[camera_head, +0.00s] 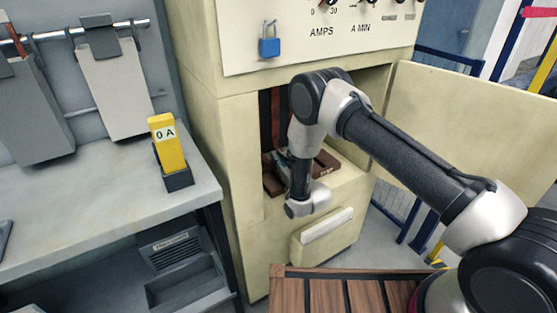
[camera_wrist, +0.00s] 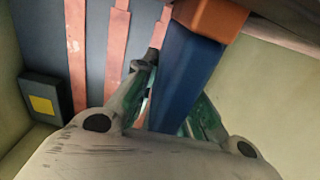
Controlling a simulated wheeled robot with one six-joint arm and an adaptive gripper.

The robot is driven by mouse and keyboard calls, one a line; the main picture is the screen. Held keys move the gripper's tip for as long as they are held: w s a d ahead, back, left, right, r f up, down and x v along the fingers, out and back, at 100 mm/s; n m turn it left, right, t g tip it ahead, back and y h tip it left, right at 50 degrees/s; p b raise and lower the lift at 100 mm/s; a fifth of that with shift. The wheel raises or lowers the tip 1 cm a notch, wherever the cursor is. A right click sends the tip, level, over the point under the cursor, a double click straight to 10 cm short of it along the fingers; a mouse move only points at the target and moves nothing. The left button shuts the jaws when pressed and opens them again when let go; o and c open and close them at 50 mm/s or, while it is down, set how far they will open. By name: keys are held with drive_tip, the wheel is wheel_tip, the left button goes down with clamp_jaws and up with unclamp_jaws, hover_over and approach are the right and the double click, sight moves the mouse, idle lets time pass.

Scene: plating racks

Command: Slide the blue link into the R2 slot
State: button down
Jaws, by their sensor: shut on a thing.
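The blue link (camera_wrist: 188,75) is a long blue block with a copper-orange end piece (camera_wrist: 212,17). In the wrist view it stands between the two fingers of my gripper (camera_wrist: 172,100), which is shut on it. In the head view my gripper (camera_head: 283,160) is inside the open cabinet (camera_head: 237,160), largely behind my own arm, and I cannot make out the link there. Brown blocks (camera_head: 326,164) show in the opening around the gripper. No R2 label is readable, so I cannot tell which slot the link faces or whether it touches one.
Copper strips (camera_wrist: 76,45) run along the grey back panel, with a dark box with a yellow square (camera_wrist: 42,98) at the left. The cabinet door (camera_head: 470,120) hangs open. A blue padlock (camera_head: 269,45) is above the opening. A yellow "0 A" block (camera_head: 167,148) stands on the bench.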

drive_tip(key=c, duration=1.4)
unclamp_jaws()
